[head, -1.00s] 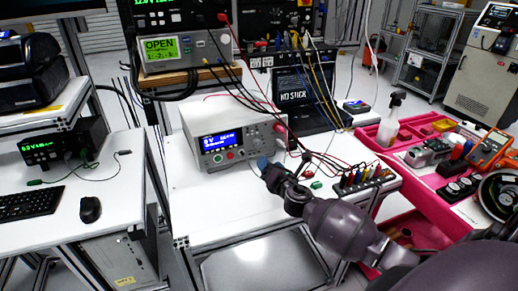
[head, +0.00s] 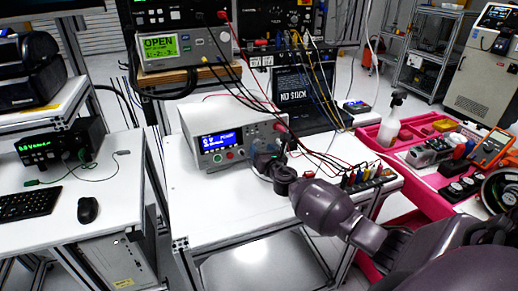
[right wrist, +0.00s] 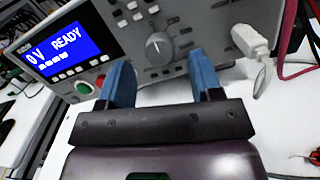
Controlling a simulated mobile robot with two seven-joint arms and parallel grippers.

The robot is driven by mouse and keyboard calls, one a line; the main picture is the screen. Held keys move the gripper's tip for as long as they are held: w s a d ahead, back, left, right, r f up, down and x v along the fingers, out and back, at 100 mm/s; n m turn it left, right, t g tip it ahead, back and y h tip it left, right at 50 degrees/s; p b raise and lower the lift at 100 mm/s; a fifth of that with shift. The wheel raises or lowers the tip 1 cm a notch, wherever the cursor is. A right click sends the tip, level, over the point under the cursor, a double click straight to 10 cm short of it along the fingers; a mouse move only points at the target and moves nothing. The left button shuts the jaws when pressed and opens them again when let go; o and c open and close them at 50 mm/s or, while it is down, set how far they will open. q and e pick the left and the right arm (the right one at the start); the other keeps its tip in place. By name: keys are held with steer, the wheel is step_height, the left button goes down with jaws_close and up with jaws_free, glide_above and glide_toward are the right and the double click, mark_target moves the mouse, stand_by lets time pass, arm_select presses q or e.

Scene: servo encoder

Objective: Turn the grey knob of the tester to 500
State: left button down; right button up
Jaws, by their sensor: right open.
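The tester (head: 205,160) is a white box with a blue display on the middle bench. In the right wrist view its display (right wrist: 55,48) reads 0 V READY. The grey knob (right wrist: 159,47) is round and sits on its front panel, right of the display. My right gripper (right wrist: 165,70) is open, with its two blue fingers pointing at the panel. The knob shows between and just beyond the fingertips, and I see no contact. In the head view the right gripper (head: 262,160) is in front of the tester's right side and hides the knob. My left gripper is not in view.
A white plug (right wrist: 250,42) with a cable sticks out of the panel, right of the knob. Red and black leads run behind the gripper to a row of coloured clips (head: 365,178). The white bench top (head: 215,210) is clear in front of the tester.

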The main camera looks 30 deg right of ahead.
mark_target(257, 144)
steer(key=shift+w+d, duration=0.25)
steer(key=shift+w, duration=1)
steer(key=c, duration=0.9)
